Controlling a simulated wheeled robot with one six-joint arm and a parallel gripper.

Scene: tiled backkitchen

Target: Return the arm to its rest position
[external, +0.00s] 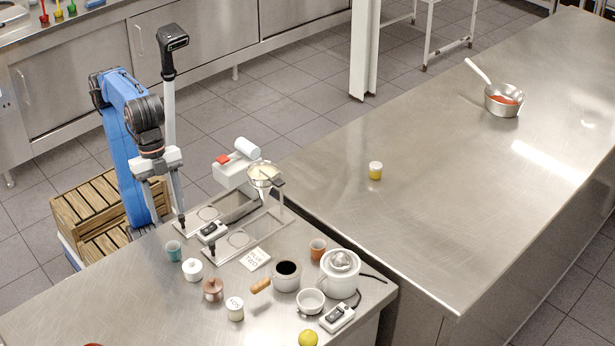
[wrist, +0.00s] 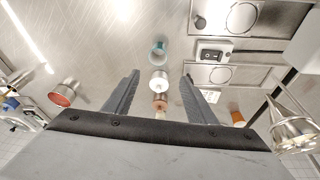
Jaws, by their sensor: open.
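My blue arm (external: 128,130) stands raised at the left end of the near steel counter, bent at the top with its wrist turned downward. Beyond and between the fingers I see a teal cup (wrist: 158,48), a white lidded jar (wrist: 159,82) and a copper pot (wrist: 160,102). These stand on the counter, apart from the fingers.
The long counter (external: 440,190) is mostly clear. Wooden crates (external: 90,208) sit behind my arm.

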